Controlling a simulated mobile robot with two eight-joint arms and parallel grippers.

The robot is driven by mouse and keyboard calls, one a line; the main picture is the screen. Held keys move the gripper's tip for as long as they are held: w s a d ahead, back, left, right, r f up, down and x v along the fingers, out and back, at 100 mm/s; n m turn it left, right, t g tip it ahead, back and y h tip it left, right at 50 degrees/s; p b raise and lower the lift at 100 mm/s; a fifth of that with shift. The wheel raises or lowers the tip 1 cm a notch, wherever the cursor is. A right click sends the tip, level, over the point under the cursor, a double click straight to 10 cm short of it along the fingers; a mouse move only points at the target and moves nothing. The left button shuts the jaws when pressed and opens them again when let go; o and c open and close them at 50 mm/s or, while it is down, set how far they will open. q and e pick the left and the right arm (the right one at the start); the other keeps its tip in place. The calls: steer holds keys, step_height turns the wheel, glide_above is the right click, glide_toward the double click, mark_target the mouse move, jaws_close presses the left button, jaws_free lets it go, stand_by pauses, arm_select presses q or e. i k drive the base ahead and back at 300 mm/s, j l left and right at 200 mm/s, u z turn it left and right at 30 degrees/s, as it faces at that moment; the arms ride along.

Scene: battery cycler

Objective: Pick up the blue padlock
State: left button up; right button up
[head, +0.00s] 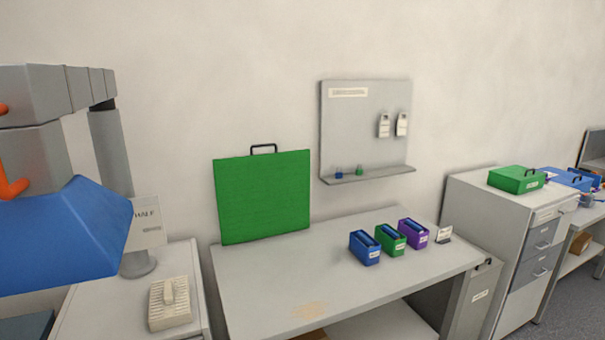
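A small blue object (338,172), which looks like the blue padlock, stands on the narrow ledge (370,177) of the grey wall board. A similar small green one (359,170) stands just to its right. Both are too small to make out in detail. Neither gripper's fingers can be seen in the head view, and nothing touches the blue object.
Two tags (384,126) hang on the board (350,118). Below, the grey bench (255,285) holds blue, green and purple bins (365,250) and an upright green panel (262,197). A large blue shape (60,238) blocks the left. The bench's front is clear.

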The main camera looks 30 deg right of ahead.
mark_target(338, 175)
steer(key=k+l+u, duration=0.1)
steer(key=l+u, duration=0.4)
steer(key=l, duration=1.1)
steer(key=k+l+u, duration=0.15)
steer(key=l, duration=0.35)
